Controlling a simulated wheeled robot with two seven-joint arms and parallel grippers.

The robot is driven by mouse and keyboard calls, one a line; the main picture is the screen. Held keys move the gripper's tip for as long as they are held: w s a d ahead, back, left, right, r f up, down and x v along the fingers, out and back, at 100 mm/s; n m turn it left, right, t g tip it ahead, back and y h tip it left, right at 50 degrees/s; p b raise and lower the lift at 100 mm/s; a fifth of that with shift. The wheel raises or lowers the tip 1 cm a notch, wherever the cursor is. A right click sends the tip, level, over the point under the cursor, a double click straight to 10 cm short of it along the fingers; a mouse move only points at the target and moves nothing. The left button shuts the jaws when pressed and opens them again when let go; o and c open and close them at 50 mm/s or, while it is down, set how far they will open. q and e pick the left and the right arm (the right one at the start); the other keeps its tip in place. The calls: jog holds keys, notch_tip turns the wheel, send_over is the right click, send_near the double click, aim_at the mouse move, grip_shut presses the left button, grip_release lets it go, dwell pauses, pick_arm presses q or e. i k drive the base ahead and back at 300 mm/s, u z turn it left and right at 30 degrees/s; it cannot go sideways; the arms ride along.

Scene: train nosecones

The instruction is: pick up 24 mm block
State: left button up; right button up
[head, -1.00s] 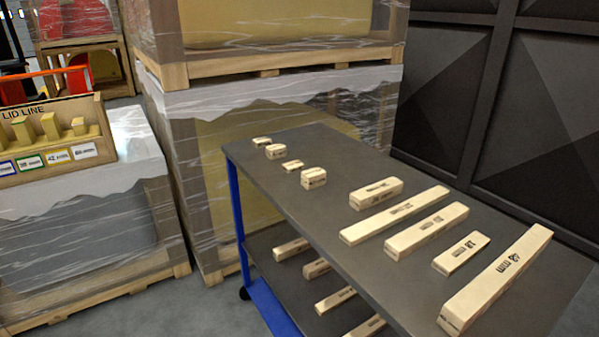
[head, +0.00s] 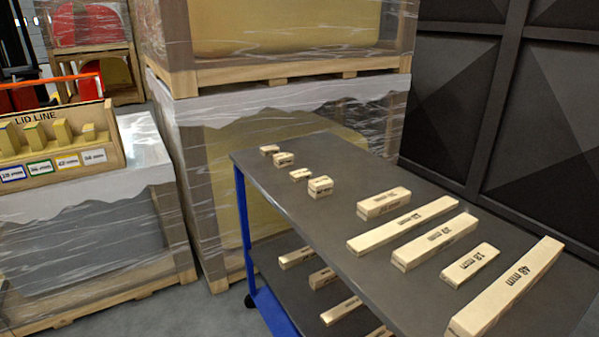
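Several pale wooden blocks with dark printed sizes lie on the top of a grey cart (head: 310,225). The nearest long block (head: 505,290) reads 48 mm, and the short one beside it (head: 470,265) reads 18 mm. Further left are a thick block (head: 434,242), a long thin block (head: 403,232) and a shorter block (head: 383,203); their print is too small to read surely. Small blocks (head: 320,187) stand toward the far left end. I cannot tell which block is the 24 mm one. Neither gripper is in view.
More blocks (head: 297,257) lie on the cart's lower shelf. A wooden rack marked LID LINE (head: 60,120) with labelled slots stands on a wrapped pallet at the left. Wrapped crates (head: 285,105) stand behind the cart. Dark panels (head: 500,120) close off the right.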

aim_at(268, 151)
jog(key=u, duration=0.75)
jog(key=i, duration=0.65)
jog(key=u, duration=0.8)
jog(key=i, duration=0.85)
jog(key=z, duration=0.25)
